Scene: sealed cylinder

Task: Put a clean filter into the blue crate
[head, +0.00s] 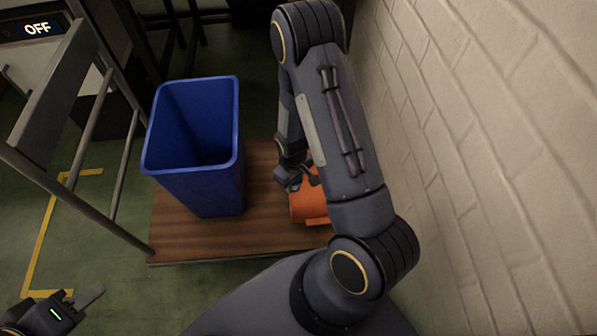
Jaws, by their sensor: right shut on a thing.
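The blue crate (196,187) is a tall, open bin standing upright on a wooden board, and the visible part of its inside looks empty. An orange thing (309,206), perhaps the filter, is right of the crate, partly hidden behind my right arm. Whether it is clean cannot be told. My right gripper (291,180) is shut on the orange thing at its upper left side, close to the crate's right wall. My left gripper (80,301) is at the lower left, away from the crate, and its jaw gap is unclear.
The wooden board (190,247) has bare room in front of the crate. A pale brick wall (480,150) closes off the right side. A metal rail frame (88,125) stands left of the crate. A sign reading OFF (37,28) is at the upper left.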

